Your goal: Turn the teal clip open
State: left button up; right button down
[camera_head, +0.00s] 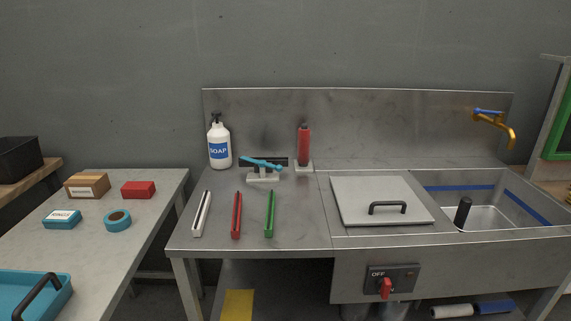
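The teal clip (261,163) is a slim teal bar on a small pale base (263,176) at the back of the steel counter, right of the soap bottle. The bar lies nearly level, with its right end slightly lower. A dark block shows behind it. From here I cannot tell how the clip's jaws stand. Neither of my grippers shows in the head view.
The soap bottle (219,142) and a red cylinder (304,146) stand either side of the clip. White (202,213), red (236,215) and green (269,213) bars lie in front. A lidded basin (376,200), sink (487,217) and brass tap (495,123) are right; a side table (95,245) is left.

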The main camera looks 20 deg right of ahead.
aim_at(262, 163)
jog(key=i+l+z, duration=0.15)
jog(key=i, duration=0.3)
jog(key=i+l+z, duration=0.1)
jog(key=i+l, duration=0.15)
jog(key=i, duration=0.25)
